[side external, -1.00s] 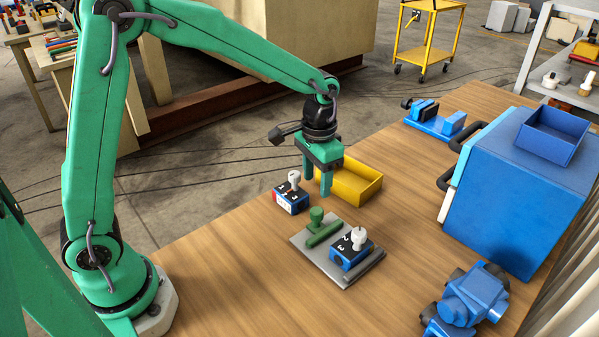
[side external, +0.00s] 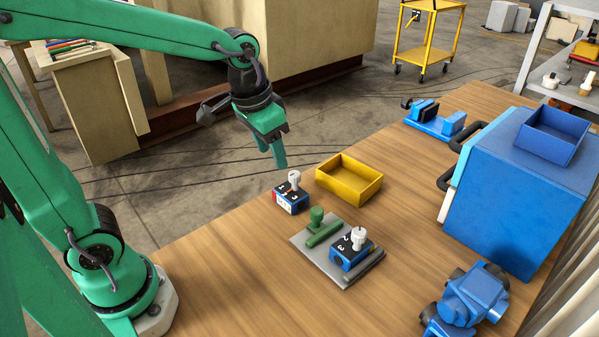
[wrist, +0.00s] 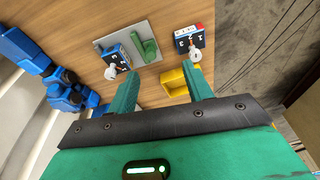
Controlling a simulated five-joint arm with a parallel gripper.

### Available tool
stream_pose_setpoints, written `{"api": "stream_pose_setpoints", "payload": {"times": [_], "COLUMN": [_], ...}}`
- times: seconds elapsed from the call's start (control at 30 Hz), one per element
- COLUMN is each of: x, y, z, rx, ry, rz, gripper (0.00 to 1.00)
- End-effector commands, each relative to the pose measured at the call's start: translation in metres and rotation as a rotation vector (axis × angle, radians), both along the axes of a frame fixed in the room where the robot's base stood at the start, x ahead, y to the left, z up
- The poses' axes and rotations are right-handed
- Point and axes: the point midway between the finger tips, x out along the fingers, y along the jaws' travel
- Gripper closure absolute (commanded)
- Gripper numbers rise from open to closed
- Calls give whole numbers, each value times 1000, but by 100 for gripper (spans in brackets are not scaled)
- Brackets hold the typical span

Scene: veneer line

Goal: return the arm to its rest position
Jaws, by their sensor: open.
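My gripper (side external: 279,158) is tilted and hangs in the air past the table's far left edge, left of the yellow bin. In the wrist view my gripper (wrist: 160,92) shows two green fingers spread apart with nothing between them. The nearest table objects are a blue and red block with a white knob (side external: 291,194) and the open yellow bin (side external: 349,181). Both stand apart from the fingers. The bin is partly hidden behind a finger in the wrist view.
A grey plate (side external: 303,243) holds a green handled piece (side external: 322,229) and a blue block with a white knob (side external: 350,249). A large blue box (side external: 510,205), a blue vise (side external: 436,121) and a blue device (side external: 467,299) stand at the right. The front left of the wooden table (side external: 235,275) is clear.

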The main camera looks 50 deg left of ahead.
Motion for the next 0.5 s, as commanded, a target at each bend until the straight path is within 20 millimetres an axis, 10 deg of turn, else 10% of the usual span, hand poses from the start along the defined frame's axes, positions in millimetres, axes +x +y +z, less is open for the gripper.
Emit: {"api": "stream_pose_setpoints", "payload": {"times": [0.5], "x": [-80], "y": [23], "z": [26], "rx": [-14], "ry": [-188], "rz": [73], "gripper": [50]}}
